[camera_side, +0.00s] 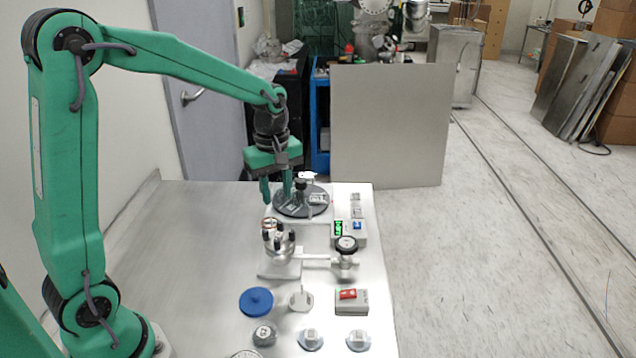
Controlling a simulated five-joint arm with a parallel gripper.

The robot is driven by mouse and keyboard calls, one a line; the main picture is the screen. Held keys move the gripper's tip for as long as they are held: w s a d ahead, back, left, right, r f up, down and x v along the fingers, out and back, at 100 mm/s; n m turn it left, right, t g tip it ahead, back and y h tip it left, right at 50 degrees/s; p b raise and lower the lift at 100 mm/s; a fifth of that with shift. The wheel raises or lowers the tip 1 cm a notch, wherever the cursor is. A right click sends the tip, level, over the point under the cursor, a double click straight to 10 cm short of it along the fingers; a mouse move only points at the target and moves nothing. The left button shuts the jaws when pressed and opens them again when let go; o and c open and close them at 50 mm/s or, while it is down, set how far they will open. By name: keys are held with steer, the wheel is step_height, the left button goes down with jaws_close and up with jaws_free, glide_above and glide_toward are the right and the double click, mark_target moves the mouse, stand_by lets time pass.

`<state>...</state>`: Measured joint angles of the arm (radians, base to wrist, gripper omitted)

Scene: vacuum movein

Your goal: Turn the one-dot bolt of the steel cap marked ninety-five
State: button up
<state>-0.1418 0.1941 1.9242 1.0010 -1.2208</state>
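A steel fitting with several dark upright posts or bolts (279,246) stands on a plate near the middle of the table. A small grey steel cap (264,334) lies at the front of the table. I cannot read a ninety-five or make out a one-dot mark on either. My gripper (276,196) points down above and behind the fitting, near the left edge of a dark round plate (289,207). Its two green fingers are apart, and nothing shows between them. The fingertips look apart from the fitting's posts, though the depth is hard to judge.
A blue lid (256,302), a white part (300,297), a box with a red switch (351,300) and two round bases with white blocks (311,339) stand in front. A box with a green display (349,232) and a round gauge (346,244) stand right. The table's left is clear.

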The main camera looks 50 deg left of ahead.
mark_target(280, 220)
steer(key=m, duration=1)
steer(key=shift+w+m, duration=0.1)
steer(key=shift+m, duration=0.3)
steer(key=shift+f, duration=3.85)
steer(key=shift+c, duration=0.2)
jaws_close()
